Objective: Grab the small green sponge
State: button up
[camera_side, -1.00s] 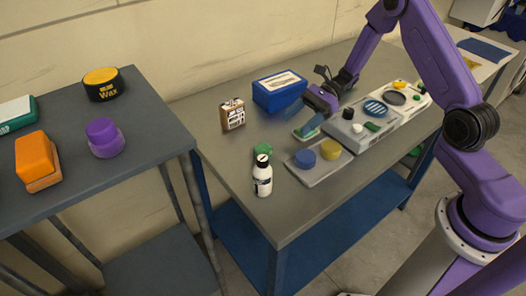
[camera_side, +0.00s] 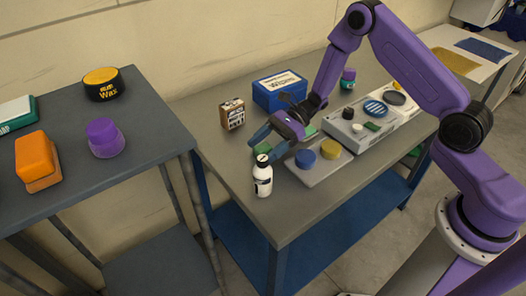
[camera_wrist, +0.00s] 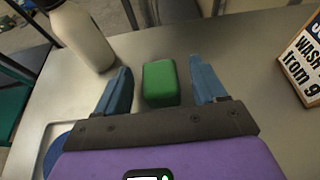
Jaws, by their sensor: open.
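The small green sponge (camera_wrist: 160,83) is a rounded green block on the grey table, in the wrist view between and just beyond my two blue fingers. In the side view only a bit of it (camera_side: 260,149) shows, behind the white bottle's cap and beside my fingers. My gripper (camera_side: 265,143) points down at it, tilted. In the wrist view my gripper (camera_wrist: 162,88) is open, with a gap on each side of the sponge and nothing held.
A white bottle (camera_side: 263,181) stands close to the sponge. A tray (camera_side: 323,173) with blue and yellow round pads lies to the right. A small brown box (camera_side: 232,114) and a blue box (camera_side: 280,92) stand behind.

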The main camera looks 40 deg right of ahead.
jog(key=shift+a+f, duration=0.1)
jog(key=shift+a, duration=0.05)
jog(key=c, duration=1)
jog(key=shift+c, duration=0.2)
